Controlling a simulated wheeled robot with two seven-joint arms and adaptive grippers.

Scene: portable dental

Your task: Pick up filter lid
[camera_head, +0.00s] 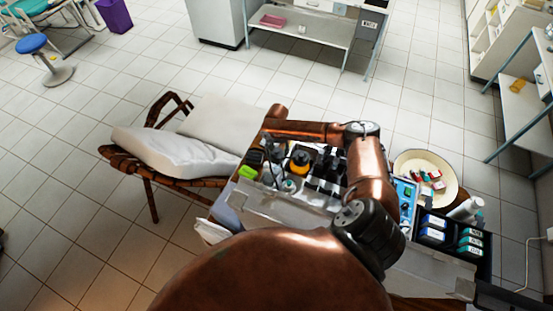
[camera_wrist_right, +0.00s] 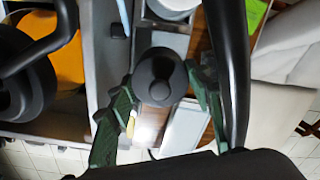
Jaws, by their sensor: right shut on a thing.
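The filter lid looks like a small dark grey round piece with a raised knob (camera_wrist_right: 158,77) in the right wrist view. It sits between the two green-padded fingers of my right gripper (camera_wrist_right: 165,95), which is shut on it. In the head view my right gripper (camera_head: 273,148) hangs down at the far left part of the dental case, between a green item and an orange-topped item. The lid is too small to make out there. What lies directly under the lid is partly hidden. My left gripper is not in view.
The orange-topped item (camera_head: 300,161) and the green item (camera_head: 250,165) are close to the gripper. A lounge chair with white cushions (camera_head: 165,150) stands to the left. A round plate (camera_head: 411,159) and a dark box of packets (camera_head: 452,248) lie at right.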

